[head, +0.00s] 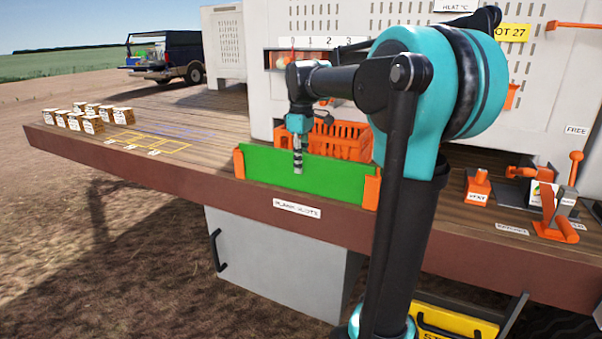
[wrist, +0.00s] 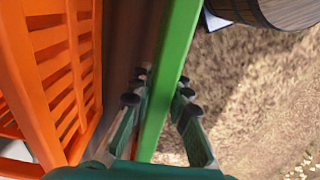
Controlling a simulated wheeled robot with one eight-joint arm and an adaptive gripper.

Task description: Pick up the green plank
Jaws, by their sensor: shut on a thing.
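The green plank (head: 335,181) stands on its long edge at the front edge of the wooden deck, between two orange end holders (head: 371,190). My gripper (head: 297,168) points down at the plank's middle, with its fingers at the plank's upper part. In the wrist view the plank's top edge (wrist: 168,80) runs between the two fingers of my gripper (wrist: 160,92), one on each side. The gripper is shut on the plank. I cannot tell whether the plank is raised from the holders.
An orange crate (head: 338,138) stands close behind the plank; its slatted side also shows in the wrist view (wrist: 55,70). Several small labelled boxes (head: 90,115) stand at the deck's far left. Orange levers (head: 555,215) are at the right. The deck (head: 200,130) left of the plank is mostly clear.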

